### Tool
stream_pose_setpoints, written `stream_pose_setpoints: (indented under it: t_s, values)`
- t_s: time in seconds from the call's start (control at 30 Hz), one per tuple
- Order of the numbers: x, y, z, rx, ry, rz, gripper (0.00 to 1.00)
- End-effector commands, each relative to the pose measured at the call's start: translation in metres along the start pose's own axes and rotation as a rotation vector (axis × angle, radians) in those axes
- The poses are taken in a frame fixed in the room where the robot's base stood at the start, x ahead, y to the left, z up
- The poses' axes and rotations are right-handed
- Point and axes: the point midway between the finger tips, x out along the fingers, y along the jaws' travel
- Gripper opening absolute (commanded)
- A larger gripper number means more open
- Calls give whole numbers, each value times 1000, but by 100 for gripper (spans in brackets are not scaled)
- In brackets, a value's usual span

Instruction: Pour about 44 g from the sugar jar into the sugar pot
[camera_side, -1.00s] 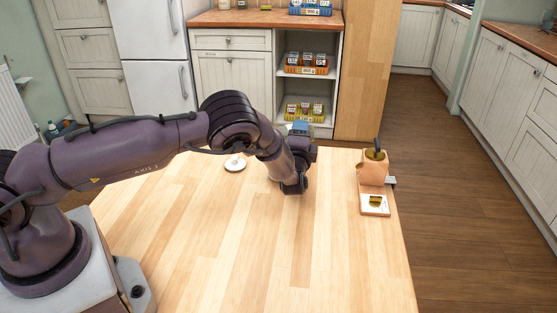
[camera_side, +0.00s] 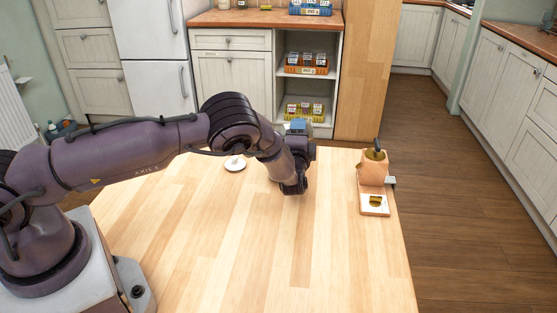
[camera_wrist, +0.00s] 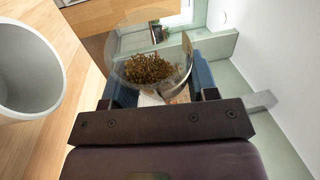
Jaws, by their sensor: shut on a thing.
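In the wrist view my gripper (camera_wrist: 158,92) is shut on a clear jar (camera_wrist: 122,70) of brown granules, which I take as the sugar jar. The granules (camera_wrist: 152,68) lie gathered inside it. A white round pot (camera_wrist: 27,72), which I take as the sugar pot, is at the left of that view, its mouth open and apart from the jar. Its contents cannot be made out.
The table's front is clear.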

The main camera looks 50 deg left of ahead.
Motion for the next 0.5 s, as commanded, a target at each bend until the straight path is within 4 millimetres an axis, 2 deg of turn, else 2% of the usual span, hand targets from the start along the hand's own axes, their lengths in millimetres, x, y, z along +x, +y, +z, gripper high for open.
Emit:
stream_pose_setpoints:
  t_s: [0.5]
  values:
    - [-1,-3,1,-40,-5,-19,25]
